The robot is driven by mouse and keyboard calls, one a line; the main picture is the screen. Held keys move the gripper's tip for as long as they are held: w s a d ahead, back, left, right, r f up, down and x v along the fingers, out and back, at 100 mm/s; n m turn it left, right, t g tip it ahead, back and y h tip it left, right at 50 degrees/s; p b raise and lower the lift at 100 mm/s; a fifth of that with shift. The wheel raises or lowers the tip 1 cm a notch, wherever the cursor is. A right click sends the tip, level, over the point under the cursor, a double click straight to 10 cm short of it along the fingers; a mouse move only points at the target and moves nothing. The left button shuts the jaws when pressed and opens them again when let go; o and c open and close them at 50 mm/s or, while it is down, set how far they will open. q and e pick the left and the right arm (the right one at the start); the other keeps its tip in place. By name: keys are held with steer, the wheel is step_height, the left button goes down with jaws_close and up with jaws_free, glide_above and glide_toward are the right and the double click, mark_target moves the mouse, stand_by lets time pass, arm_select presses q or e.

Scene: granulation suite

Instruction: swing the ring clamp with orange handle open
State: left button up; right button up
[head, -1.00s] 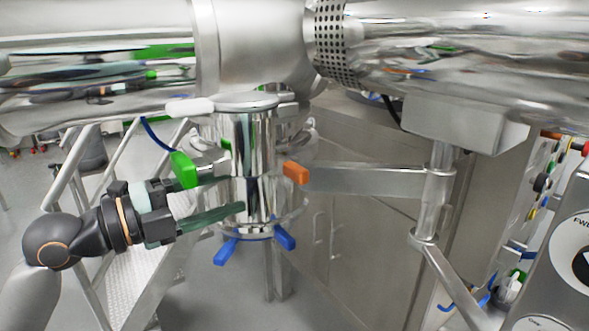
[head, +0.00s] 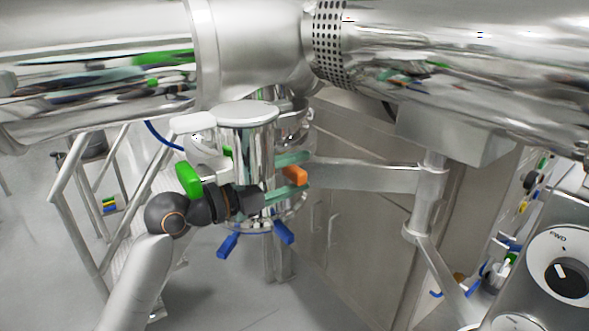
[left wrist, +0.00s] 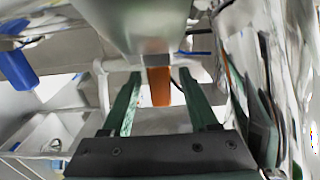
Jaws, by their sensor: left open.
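The ring clamp's orange handle (head: 295,176) sticks out at the right side of the polished steel column, below the large horizontal vessel. My left gripper (head: 303,171) reaches across the front of the column, its green fingers open, one above and one below the handle in the head view. In the left wrist view the orange handle (left wrist: 159,88) stands between the two spread fingers, with a gap on each side. The clamp's ring is partly hidden by my gripper. My right gripper is not in view.
A green handle (head: 189,180) sits on the column's left, close to my left wrist. Blue handles (head: 228,246) hang below on the lower ring. A steel support arm (head: 365,177) runs right from the column. A control panel (head: 560,270) stands at the lower right.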

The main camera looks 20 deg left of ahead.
arm_select(q)
steer(key=shift+c, duration=0.3)
jaws_close()
stand_by(1.1)
